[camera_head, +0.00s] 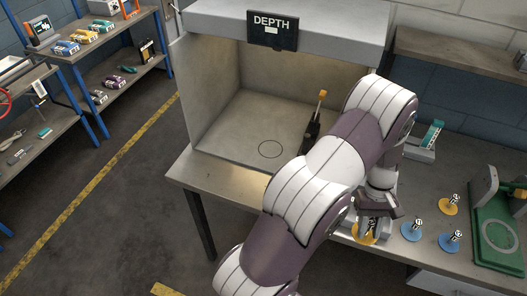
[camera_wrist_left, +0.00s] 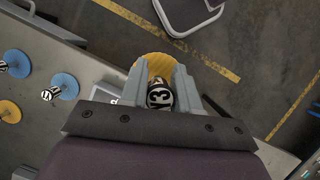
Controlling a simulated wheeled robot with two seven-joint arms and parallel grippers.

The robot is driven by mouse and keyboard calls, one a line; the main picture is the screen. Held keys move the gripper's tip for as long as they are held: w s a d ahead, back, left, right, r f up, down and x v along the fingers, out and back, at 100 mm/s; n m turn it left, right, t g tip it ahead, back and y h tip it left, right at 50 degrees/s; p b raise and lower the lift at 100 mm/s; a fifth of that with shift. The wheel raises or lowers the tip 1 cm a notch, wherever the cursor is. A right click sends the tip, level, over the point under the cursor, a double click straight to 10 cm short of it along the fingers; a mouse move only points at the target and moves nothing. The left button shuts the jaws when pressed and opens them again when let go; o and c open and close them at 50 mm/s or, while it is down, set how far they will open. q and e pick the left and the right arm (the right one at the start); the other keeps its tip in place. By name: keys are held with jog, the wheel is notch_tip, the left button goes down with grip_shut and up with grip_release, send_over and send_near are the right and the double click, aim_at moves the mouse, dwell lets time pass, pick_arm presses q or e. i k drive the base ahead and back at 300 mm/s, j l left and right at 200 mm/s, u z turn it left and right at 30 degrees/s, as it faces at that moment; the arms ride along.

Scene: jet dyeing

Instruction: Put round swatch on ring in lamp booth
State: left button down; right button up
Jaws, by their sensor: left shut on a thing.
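My left gripper (camera_head: 372,218) is at the front edge of the bench, right of the lamp booth (camera_head: 225,113). It is shut on a round yellow swatch (camera_head: 362,239) by its knob. I cannot tell whether the disc touches the bench. The ring (camera_head: 270,149), a thin dark circle, lies empty on the booth floor. My right gripper is in neither view.
Two blue swatches (camera_head: 412,231) (camera_head: 450,240) and a yellow one (camera_head: 448,204) stand to the right. Beyond them is a green device (camera_head: 497,232). A dark upright item with an orange tip (camera_head: 322,97) stands in the booth, partly behind my arm. The booth floor's left is clear.

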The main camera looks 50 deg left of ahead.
aim_at(270, 149)
jog(key=j+u, duration=0.2)
jog(key=j, duration=0.45)
jog(key=i+j+u, duration=0.45)
jog(key=i+j, duration=0.5)
